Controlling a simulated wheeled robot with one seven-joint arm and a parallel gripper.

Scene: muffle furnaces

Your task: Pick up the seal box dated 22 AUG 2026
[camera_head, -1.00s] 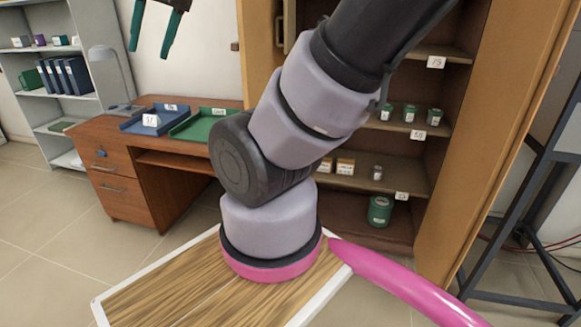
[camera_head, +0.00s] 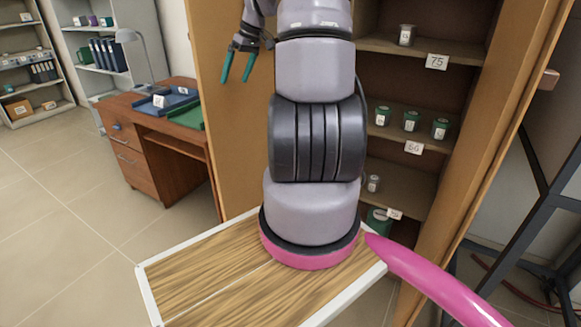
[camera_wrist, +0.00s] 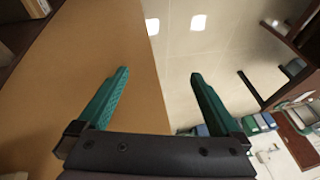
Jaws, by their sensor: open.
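No label with the date 22 AUG 2026 is readable in any view, so I cannot pick out the seal box. The small boxes seen earlier on a lower cabinet shelf are hidden behind my arm now. My gripper (camera_head: 238,74) is open and empty, raised at the upper left in front of the open cabinet door (camera_head: 222,130). In the wrist view my open gripper (camera_wrist: 159,75) has nothing between its green fingers. The wrist camera sees a brown panel (camera_wrist: 90,50) and the pale floor (camera_wrist: 180,70), not the shelf contents.
The open cabinet holds a metal tin (camera_head: 407,36) on an upper shelf, green tins (camera_head: 411,122) below, a small grey can (camera_head: 374,183) and a green canister (camera_head: 378,222). A desk (camera_head: 150,150) with trays stands left. A dark metal frame (camera_head: 545,190) stands right.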

